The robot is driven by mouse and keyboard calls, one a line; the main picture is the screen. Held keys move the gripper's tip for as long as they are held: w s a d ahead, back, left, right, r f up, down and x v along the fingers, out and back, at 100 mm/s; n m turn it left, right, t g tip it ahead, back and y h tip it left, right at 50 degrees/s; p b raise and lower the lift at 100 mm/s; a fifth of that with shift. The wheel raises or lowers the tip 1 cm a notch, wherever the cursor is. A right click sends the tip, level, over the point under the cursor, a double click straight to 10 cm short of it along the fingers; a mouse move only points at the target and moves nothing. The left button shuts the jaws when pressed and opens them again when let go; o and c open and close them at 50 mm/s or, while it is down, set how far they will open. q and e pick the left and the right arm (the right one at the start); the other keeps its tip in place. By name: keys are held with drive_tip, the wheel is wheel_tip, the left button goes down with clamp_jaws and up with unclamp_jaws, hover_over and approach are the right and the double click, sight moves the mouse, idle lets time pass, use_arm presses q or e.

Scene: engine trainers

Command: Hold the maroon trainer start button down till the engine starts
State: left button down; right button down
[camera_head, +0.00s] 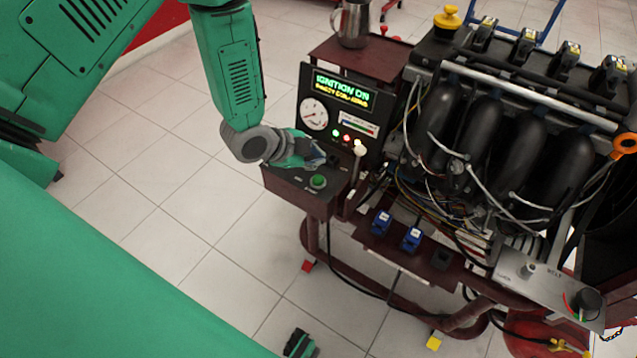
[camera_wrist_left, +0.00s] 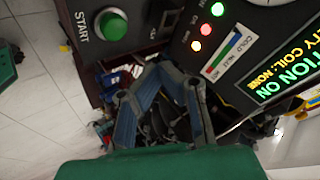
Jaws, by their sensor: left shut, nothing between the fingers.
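The maroon trainer's control box (camera_head: 290,190) stands in the middle of the head view. Its green round start button (camera_head: 318,181) is on the sloped lower panel; in the left wrist view the button (camera_wrist_left: 111,23) sits beside the word START. My left gripper (camera_head: 317,158) is shut and empty, just above and behind the button in the head view, apart from it. In the left wrist view the gripper's fingers (camera_wrist_left: 163,75) show below the panel edge, with the button up and to the left. The display (camera_head: 342,91) reads IGNITION ON.
The engine (camera_head: 500,130) with black intake pipes, loose wires and hoses stands to the right. A metal jug (camera_head: 352,24) is on the shelf behind the display. A white-knobbed lever (camera_head: 360,149) rises right of the button. Open tiled floor lies left of the trainer.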

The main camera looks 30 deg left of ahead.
sight(318, 179)
use_arm(q)
wheel_tip(318, 179, down, 4)
drive_tip(key=shift+b, duration=1.15)
drive_tip(key=shift+f, duration=0.3)
drive_tip(key=shift+f, duration=0.1)
drive_tip(key=shift+f+b, duration=0.25)
drive_tip(key=shift+b, duration=0.05)
drive_tip(key=shift+f+b, duration=0.3)
drive_tip(key=shift+f, duration=0.2)
idle(0.7)
drive_tip(key=shift+s+r, duration=0.1)
idle(2.1)
drive_tip(key=shift+r+p, duration=0.85)
drive_tip(key=shift+r, duration=0.05)
